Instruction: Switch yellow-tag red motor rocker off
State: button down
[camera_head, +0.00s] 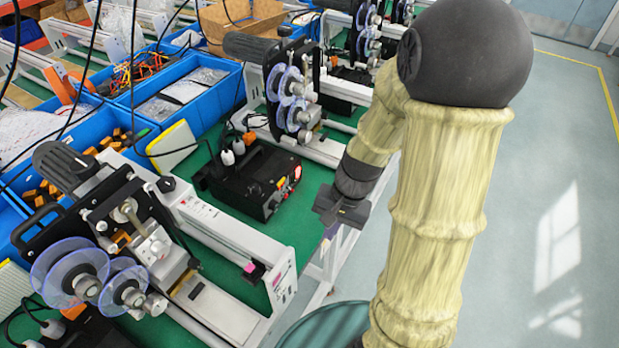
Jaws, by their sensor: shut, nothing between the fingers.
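A black control box (235,187) sits on the green bench top in the middle of the view. Its right-hand face carries small red and yellow-orange marks (289,181); they are too small to tell which is the rocker, which is the tag, or how the rocker is set. My gripper (330,212) is dark, shut and empty. In the picture it appears to the right of the box and apart from it, near the bench's right edge. My arm covers part of the bench behind.
A coder machine with clear purple reels (72,272) stands at the front left, another (291,98) behind the box. Blue bins (202,93) line the left. A dark green round bin (325,326) stands below. Floor at right is clear.

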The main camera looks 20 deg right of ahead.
aim_at(300, 171)
jog(key=w+f+m+y+b, duration=0.2)
jog(key=w+f+m+y, duration=0.15)
jog(key=f+m, duration=0.2)
jog(key=w+d+f+m+t+y+b, duration=0.1)
jog(key=w+d+m+t+y, duration=0.4)
jog(key=w+d+m+t, duration=0.5)
jog(key=d+m+t+b, duration=0.1)
jog(key=m, duration=0.4)
jog(key=shift+w+d+f+t, duration=0.2)
jog(key=shift+w+f+t, duration=0.1)
jog(key=shift+w+f, duration=0.05)
jog(key=shift+a, duration=0.1)
jog(key=x, duration=0.4)
jog(key=p+x, duration=0.1)
jog(key=x, duration=0.4)
jog(key=r+x, duration=0.1)
jog(key=x, duration=0.3)
jog(key=shift+w+a, duration=0.3)
jog(key=shift+w, duration=0.05)
jog(key=shift+d+r+p, duration=0.1)
jog(key=shift+d+p, duration=0.05)
jog(key=shift+p, duration=0.2)
